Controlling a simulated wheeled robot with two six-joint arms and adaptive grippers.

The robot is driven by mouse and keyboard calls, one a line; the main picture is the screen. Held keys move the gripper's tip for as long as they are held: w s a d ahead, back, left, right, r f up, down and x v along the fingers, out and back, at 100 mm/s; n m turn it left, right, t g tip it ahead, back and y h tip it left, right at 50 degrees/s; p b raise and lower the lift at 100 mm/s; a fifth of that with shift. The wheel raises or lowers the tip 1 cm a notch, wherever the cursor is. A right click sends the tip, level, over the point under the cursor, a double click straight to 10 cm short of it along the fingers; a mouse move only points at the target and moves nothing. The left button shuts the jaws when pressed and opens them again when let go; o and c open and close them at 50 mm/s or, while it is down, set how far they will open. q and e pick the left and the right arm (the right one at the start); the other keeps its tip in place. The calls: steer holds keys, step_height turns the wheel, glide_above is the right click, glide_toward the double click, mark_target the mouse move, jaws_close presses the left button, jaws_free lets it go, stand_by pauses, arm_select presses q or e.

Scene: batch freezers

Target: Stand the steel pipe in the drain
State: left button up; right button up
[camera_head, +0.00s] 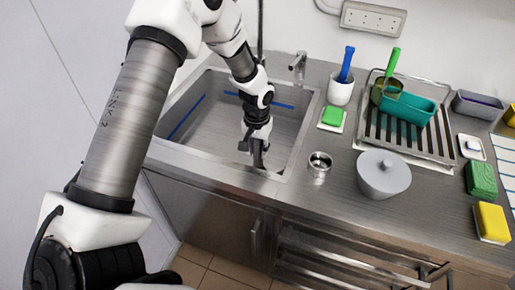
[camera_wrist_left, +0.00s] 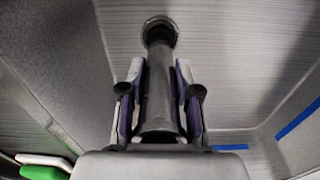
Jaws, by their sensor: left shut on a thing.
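My left gripper (camera_head: 255,146) is down inside the steel sink (camera_head: 203,122), near its front right. In the left wrist view its two fingers are closed on both sides of the grey steel pipe (camera_wrist_left: 160,95). The pipe points away from the wrist, and its far end lines up with the round drain (camera_wrist_left: 160,19) in the sink floor. I cannot tell whether that end is inside the drain or just above it. In the head view the gripper and arm largely hide the pipe, and the drain is hidden. My right gripper is not in view.
Blue strips (camera_head: 187,117) mark the sink walls. On the counter at right are a small steel cup (camera_head: 319,164), a lidded grey pot (camera_head: 384,178), a green sponge (camera_head: 332,116), a white cup (camera_head: 340,92) and a drying rack (camera_head: 405,150). A faucet (camera_head: 298,65) stands behind the sink.

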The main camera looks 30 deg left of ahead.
arm_select(q)
steer(key=shift+f, duration=0.65)
stand_by(0.4)
steer(key=o, duration=0.7)
steer(key=shift+o, duration=0.2)
step_height(320, 180, up, 11)
steer(key=p, duration=0.9)
steer(key=shift+s+r, duration=0.1)
